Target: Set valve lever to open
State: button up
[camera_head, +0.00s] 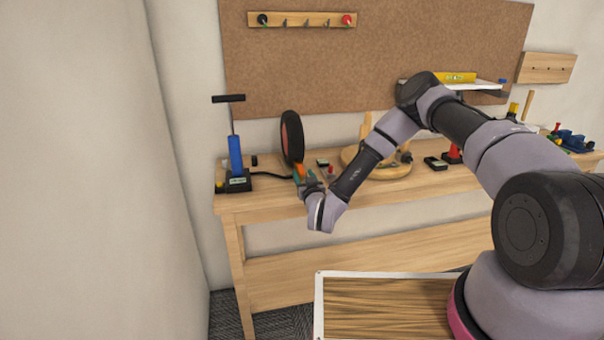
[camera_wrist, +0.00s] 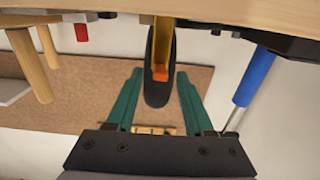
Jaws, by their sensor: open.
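In the wrist view a yellow lever (camera_wrist: 163,40) with an orange tip comes down from the top, in front of a black wheel. I take it for the valve lever. Its tip appears between the two teal fingers of my gripper (camera_wrist: 158,74), with gaps on both sides. My gripper is open and holds nothing. In the head view my gripper (camera_head: 302,175) is at the bench's front left, just below the wheel, and a small orange patch shows there. The valve's body and the lever's set position cannot be made out.
The black wheel (camera_head: 291,138) with a red disc stands behind my gripper. A blue hand pump (camera_head: 236,156) with a hose stands to its left. A round wooden stand (camera_head: 385,170) is to the right on the bench (camera_head: 270,205).

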aim_at(301, 170)
jog(key=shift+x, duration=1.2)
grip_shut()
